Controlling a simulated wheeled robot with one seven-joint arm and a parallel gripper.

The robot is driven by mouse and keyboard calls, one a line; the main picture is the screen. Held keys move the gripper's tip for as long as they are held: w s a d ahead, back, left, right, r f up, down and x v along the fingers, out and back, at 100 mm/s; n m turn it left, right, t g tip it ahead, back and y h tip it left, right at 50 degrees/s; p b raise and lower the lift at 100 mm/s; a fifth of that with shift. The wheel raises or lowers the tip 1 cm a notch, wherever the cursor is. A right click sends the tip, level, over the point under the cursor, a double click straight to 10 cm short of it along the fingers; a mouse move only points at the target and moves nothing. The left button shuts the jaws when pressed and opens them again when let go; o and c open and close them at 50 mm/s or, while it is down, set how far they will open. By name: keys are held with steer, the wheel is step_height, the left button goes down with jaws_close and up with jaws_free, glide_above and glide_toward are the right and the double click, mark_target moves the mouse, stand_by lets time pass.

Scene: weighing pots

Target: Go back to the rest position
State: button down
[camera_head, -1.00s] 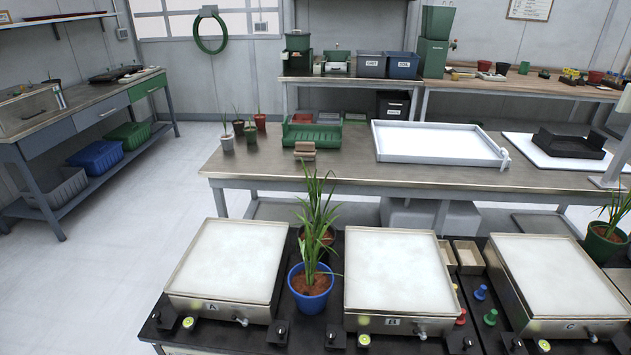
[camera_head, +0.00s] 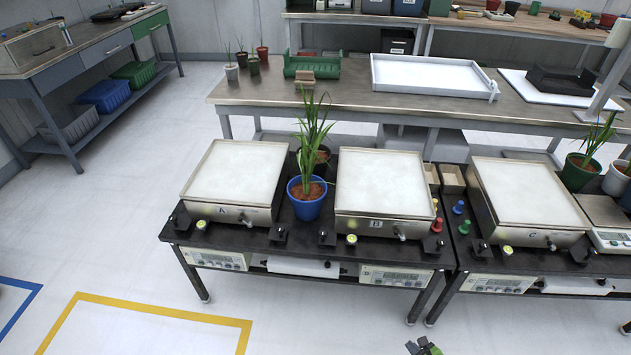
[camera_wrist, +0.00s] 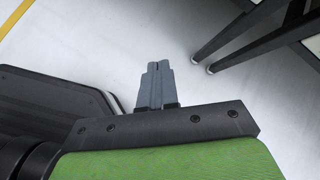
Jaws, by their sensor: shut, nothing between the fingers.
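My gripper (camera_wrist: 158,66) is shut in the wrist view, its two grey fingers together with nothing between them. It hangs over the pale floor (camera_wrist: 150,35), clear of the table legs (camera_wrist: 245,30) at the upper right. In the head view a small dark and green piece, part of my arm, shows at the bottom edge, in front of the black bench. The fingers are not clearly visible there.
The black bench (camera_head: 265,238) carries weighing plates A (camera_head: 237,172), B (camera_head: 383,183) and C (camera_head: 528,192). A blue pot (camera_head: 307,208) with a plant stands between A and B. A digital scale (camera_head: 612,240) is at the right. The floor at the left, with a yellow line (camera_head: 165,308), is clear.

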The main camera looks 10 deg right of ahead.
steer(key=w+d+r+n+g+y, duration=0.1)
steer(key=w+d+r+n, duration=0.1)
steer(key=r+n, duration=0.4)
steer(key=w+d+r+n+g+y, duration=0.1)
steer(key=w+r+n, duration=0.2)
steer(key=r, duration=0.4)
steer(key=w+a+r+n+g, duration=0.25)
steer(key=r+n, duration=0.25)
steer(key=r, duration=0.5)
steer(key=w+a+r+n+g, duration=0.1)
steer(key=w+a+r+n, duration=0.2)
steer(key=r, duration=0.7)
steer(key=s+a+r+n+h, duration=0.1)
steer(key=s+a+r+n, duration=0.25)
steer(key=a+r, duration=0.35)
steer(key=s+a+r+n+h, duration=0.25)
steer(key=a+r+n, duration=0.25)
steer(key=r, duration=0.5)
steer(key=s+a+r+n+t, duration=0.1)
steer(key=s+a+r+n, duration=0.2)
steer(key=s, duration=0.4)
steer(key=s+a+r+n+t, duration=0.1)
steer(key=s+a+r+n, duration=0.2)
steer(key=s, duration=0.4)
step_height(320, 180, up, 17)
steer(key=m+p, duration=0.1)
steer(key=p, duration=1.4)
steer(key=shift+a+y+p, duration=0.2)
steer(key=shift+y+p, duration=0.15)
steer(key=shift+p, duration=0.05)
